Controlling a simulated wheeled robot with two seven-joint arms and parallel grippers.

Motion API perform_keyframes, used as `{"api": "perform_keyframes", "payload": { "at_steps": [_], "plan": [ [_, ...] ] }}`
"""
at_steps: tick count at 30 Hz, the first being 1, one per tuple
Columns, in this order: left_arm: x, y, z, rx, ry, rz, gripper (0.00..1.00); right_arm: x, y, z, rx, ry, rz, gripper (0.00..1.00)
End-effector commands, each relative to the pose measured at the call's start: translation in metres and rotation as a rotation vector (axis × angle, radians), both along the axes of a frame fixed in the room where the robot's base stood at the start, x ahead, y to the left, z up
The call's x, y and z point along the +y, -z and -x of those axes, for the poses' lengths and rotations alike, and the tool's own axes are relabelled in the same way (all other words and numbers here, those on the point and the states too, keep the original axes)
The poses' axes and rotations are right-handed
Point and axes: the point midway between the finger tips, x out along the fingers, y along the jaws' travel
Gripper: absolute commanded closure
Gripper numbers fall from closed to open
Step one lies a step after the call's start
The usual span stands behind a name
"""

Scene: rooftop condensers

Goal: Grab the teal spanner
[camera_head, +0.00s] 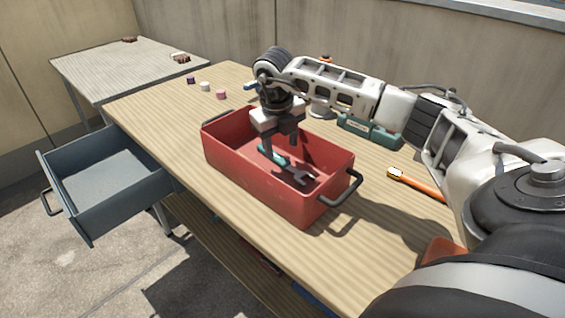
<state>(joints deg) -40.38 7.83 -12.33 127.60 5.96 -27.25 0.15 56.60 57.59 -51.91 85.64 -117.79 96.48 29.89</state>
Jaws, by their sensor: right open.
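The teal spanner (297,172) lies inside the red toolbox (246,177), its grey open-jaw end toward the right and its teal handle toward the left. The red toolbox stands open on the wooden workbench, with a dark handle at each end. My right gripper (281,152) reaches down into the toolbox, fingers apart, over the teal handle. The fingers partly hide the handle, and I cannot tell whether they touch it. My left gripper does not show.
A teal case (371,132) and an orange-handled brush (416,184) lie right of the toolbox. Small pink (221,94) and white pieces sit behind it. An open grey drawer (100,190) juts out at the left. A second table (120,68) stands at the back left.

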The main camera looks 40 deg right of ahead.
Motion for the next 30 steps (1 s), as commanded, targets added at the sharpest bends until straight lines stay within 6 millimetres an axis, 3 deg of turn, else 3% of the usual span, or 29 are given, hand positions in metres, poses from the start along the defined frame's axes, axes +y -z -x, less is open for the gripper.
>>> {"api": "perform_keyframes", "payload": {
  "at_steps": [7, 16, 17, 22, 30],
  "plan": [
    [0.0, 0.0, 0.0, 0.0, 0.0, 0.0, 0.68, -0.003, 0.037, 0.0, 0.004, 0.002, -0.001, 0.49],
    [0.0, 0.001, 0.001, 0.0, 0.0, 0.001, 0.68, -0.004, 0.043, -0.001, 0.002, 0.0, 0.001, 0.49],
    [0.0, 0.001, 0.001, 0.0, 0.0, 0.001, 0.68, -0.004, 0.043, -0.001, 0.002, 0.0, 0.001, 0.52],
    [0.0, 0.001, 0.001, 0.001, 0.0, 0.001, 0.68, -0.004, 0.043, 0.0, 0.003, 0.001, 0.001, 1.0],
    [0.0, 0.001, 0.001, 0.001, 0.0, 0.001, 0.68, -0.004, 0.043, -0.001, 0.002, 0.0, 0.001, 1.0]
  ]
}}
